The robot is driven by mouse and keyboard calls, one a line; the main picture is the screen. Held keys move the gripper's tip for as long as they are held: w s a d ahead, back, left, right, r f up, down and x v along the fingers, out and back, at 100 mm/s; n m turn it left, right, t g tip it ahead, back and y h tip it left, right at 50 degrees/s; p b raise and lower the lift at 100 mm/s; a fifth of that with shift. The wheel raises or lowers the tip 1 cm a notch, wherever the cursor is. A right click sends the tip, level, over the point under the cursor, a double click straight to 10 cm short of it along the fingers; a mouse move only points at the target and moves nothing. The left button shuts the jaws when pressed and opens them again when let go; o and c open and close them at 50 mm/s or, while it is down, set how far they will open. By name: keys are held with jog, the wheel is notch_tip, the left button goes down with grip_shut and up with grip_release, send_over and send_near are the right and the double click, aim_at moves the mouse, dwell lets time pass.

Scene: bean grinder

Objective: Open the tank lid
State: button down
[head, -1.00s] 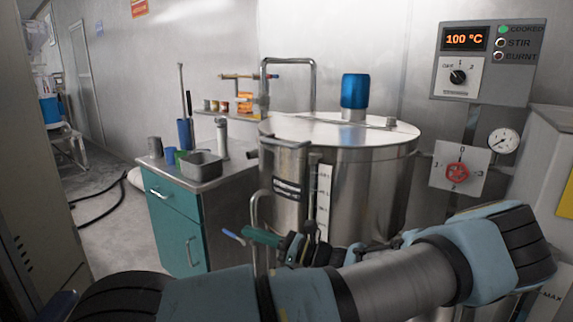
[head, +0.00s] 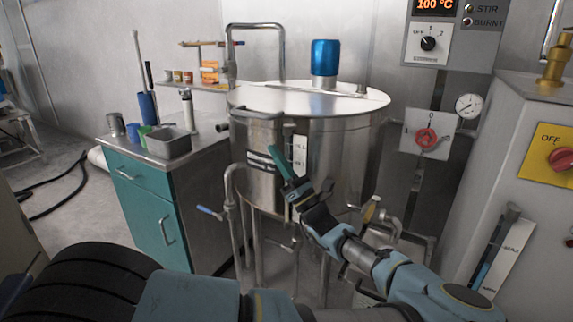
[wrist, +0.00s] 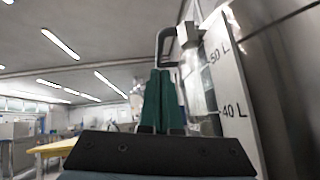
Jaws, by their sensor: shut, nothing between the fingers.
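The steel tank (head: 335,150) stands in the middle of the head view. Its flat round lid (head: 300,101) lies closed on top, with a blue cylinder (head: 325,58) standing on it. A bar handle (head: 258,113) sticks out at the lid's front left edge. A grey bracket, probably this handle (wrist: 163,40), shows above the fingertips in the wrist view. My gripper (head: 274,150) is shut and empty, its green fingers pointing up in front of the tank wall, below the handle and apart from it. The shut fingers (wrist: 158,78) also show in the wrist view beside the level scale (wrist: 228,90).
A teal cabinet (head: 147,205) with cups and a metal tray (head: 168,143) stands left of the tank. A bent pipe (head: 231,60) rises behind the lid. A blue-handled tap (head: 209,212) sits low left.

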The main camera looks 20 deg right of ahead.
jog(key=r, duration=0.1)
jog(key=w+r+p, duration=0.1)
jog(key=r, duration=0.1)
jog(key=r+p, duration=0.1)
jog(key=r, duration=0.1)
jog(key=shift+w+a+r, duration=0.1)
jog(key=shift+w, duration=0.2)
